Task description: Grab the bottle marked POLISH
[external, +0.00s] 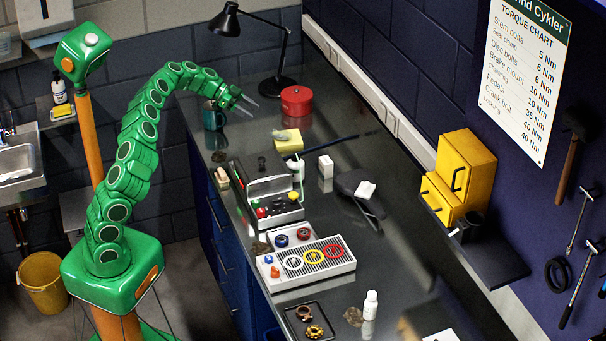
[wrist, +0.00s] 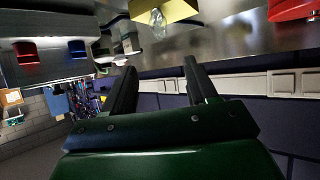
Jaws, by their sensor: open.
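No label reading POLISH is legible in either view. A small white bottle (external: 370,305) stands upright on the near part of the bench. Another small white bottle (external: 297,166) stands mid-bench beside the open case, partly overlapped by other things. A dark bottle with a pale label (external: 59,88) stands on the shelf by the sink. My gripper (external: 254,109) is open and empty above the far end of the bench, between the teal mug (external: 213,115) and the red tin (external: 296,101). In the wrist view its two dark fingers (wrist: 160,66) are apart with nothing between them.
A black lamp (external: 268,70) stands behind my gripper. The right strip of the bench is mostly clear.

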